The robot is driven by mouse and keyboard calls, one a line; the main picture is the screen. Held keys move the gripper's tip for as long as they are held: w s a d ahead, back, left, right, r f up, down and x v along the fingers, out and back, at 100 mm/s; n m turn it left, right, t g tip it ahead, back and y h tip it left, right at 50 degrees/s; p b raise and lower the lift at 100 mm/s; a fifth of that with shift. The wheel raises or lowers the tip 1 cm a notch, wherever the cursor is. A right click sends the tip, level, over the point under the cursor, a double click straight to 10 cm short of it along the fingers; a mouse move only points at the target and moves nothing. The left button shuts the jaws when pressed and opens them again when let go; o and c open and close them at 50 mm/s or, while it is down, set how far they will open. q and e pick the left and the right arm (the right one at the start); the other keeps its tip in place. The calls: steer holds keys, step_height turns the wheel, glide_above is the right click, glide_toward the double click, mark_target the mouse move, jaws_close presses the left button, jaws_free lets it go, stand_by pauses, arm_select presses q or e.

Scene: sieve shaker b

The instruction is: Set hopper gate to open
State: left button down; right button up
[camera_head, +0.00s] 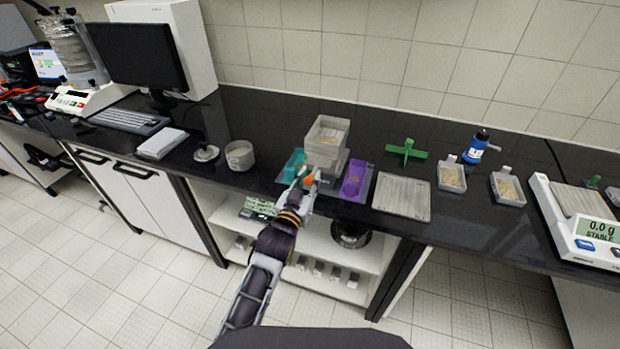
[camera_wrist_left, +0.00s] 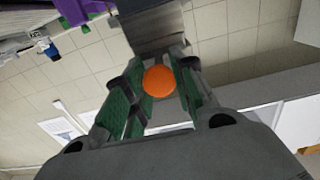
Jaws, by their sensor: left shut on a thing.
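The hopper (camera_head: 327,136) is a grey, open-topped box holding pale material. It stands on the black counter between a teal tray (camera_head: 293,166) and a purple tray (camera_head: 355,180). An orange round knob (camera_head: 308,181) shows at its lower front. My left gripper (camera_head: 304,179) reaches up to this knob. In the left wrist view the orange knob (camera_wrist_left: 159,81) sits between the fingers of my left gripper (camera_wrist_left: 160,92), which is shut on it. The grey metal part (camera_wrist_left: 155,32) lies just beyond. I cannot read the gate's position. My right gripper is not in view.
A flat grey tray (camera_head: 402,197), a green cross-shaped part (camera_head: 407,151), a blue-capped bottle (camera_head: 476,147) and two small containers stand to the right. A balance (camera_head: 583,225) reads 0.0 g. Shelves lie below the counter.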

arm_select(q)
steer(key=c, duration=1.5)
jaws_free()
steer(key=shift+s+f, duration=0.1)
steer(key=shift+f, duration=0.1)
steer(key=shift+c, duration=0.2)
steer(key=o, duration=0.4)
steer(key=shift+s+a+r, duration=0.1)
steer(key=shift+s+r, duration=0.1)
steer(key=shift+w, duration=0.15)
steer(key=shift+v, duration=6.1)
